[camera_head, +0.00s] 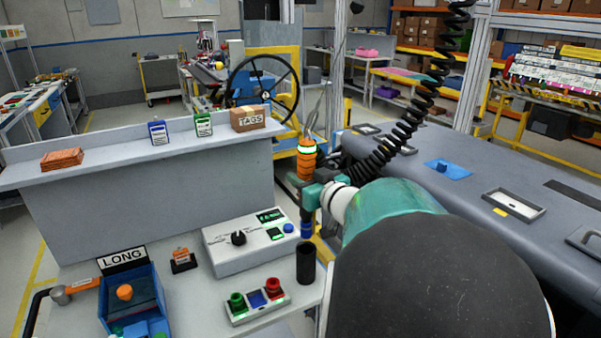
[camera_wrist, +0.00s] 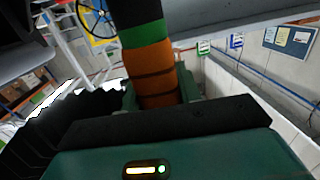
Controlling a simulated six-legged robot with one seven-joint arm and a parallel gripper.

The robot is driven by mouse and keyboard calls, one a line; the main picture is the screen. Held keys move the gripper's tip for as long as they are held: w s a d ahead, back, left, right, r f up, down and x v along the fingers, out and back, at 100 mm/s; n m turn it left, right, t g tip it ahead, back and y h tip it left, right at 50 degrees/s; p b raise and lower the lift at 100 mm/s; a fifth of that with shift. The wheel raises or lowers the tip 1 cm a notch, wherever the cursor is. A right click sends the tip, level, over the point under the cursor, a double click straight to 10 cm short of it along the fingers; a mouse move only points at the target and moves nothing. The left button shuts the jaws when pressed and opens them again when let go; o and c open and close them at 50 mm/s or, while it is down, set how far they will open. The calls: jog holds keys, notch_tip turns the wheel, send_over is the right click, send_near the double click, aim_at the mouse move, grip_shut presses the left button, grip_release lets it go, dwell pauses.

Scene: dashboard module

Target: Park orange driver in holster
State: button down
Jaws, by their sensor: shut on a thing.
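The orange driver (camera_head: 306,160), with a bright green band near its top, stands roughly upright in my gripper (camera_head: 314,190). My gripper is shut on it. In the wrist view the driver's orange grip (camera_wrist: 152,72) rises between the teal jaws (camera_wrist: 155,100), with a green band and a black part above. A dark blue lower end (camera_head: 307,228) shows under the gripper in the head view. The black open-topped cylinder (camera_head: 306,262), which looks like the holster, stands on the bench below the driver, with a small gap between them as seen. The inside of the cylinder is hard to see.
A control box (camera_head: 258,243) with a knob stands left of the cylinder. A red, blue and green button panel (camera_head: 257,301) is in front of it. A blue LONG bin (camera_head: 132,295) is farther left. The grey dashboard (camera_head: 470,185) lies to the right. A black coiled cable (camera_head: 400,130) hangs near my arm.

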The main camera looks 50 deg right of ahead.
aim_at(310, 232)
jog(key=shift+f, duration=7.35)
jog(key=c, duration=0.9)
grip_release()
jog(key=shift+s, duration=0.1)
jog(key=v, duration=0.7)
jog(key=shift+s, duration=0.15)
